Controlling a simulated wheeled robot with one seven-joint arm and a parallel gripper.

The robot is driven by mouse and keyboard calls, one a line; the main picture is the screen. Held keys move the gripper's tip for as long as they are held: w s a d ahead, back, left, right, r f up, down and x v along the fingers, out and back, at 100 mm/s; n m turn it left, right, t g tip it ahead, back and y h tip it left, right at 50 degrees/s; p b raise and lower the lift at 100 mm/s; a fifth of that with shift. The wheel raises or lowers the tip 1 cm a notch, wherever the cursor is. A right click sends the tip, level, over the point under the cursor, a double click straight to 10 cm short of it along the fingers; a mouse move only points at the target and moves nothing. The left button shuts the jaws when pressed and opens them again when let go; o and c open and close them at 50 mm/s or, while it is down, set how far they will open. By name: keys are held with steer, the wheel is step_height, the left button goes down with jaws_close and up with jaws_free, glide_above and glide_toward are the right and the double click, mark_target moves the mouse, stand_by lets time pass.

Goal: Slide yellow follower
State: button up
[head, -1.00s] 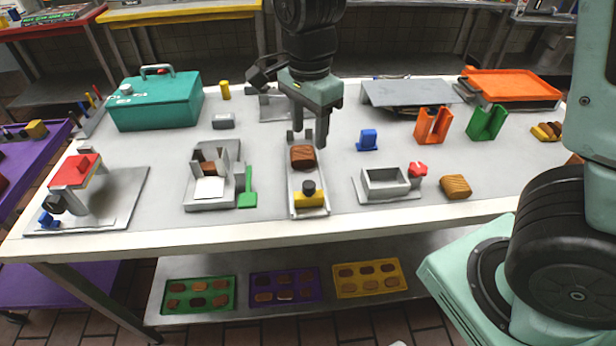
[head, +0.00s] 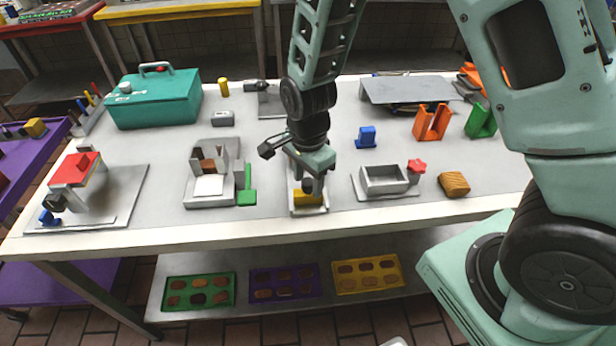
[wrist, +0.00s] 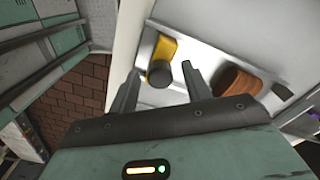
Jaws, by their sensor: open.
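The yellow follower (head: 306,198) is a yellow block with a dark round knob (wrist: 159,74), at the front end of a grey channel track (head: 293,209). In the wrist view the yellow block (wrist: 164,50) lies just beyond my fingertips. My gripper (head: 314,192) is open and points down over the front of the track. In the wrist view my gripper (wrist: 160,75) has its two fingers on either side of the knob, apart from each other; contact is not clear. A brown biscuit piece (wrist: 239,81) lies in the track, hidden by my gripper in the head view.
A grey press with a white plate (head: 208,186) and a green scraper (head: 247,190) stand left of the track. A grey box (head: 385,180) with a red knob (head: 417,166) stands to the right. A blue piece (head: 366,137) stands behind. The table's front edge is close.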

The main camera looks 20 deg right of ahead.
jaws_close()
steer(key=w+d, duration=0.1)
steer(key=w, duration=0.4)
steer(key=w+d, duration=0.2)
steer(key=w, duration=0.3)
steer(key=w+d+p, duration=0.1)
steer(key=w+d, duration=0.1)
steer(key=w, duration=0.3)
steer(key=shift+w, duration=0.35)
jaws_free()
step_height(320, 180, up, 18)
steer(key=b, duration=0.2)
steer(key=shift+f, duration=0.25)
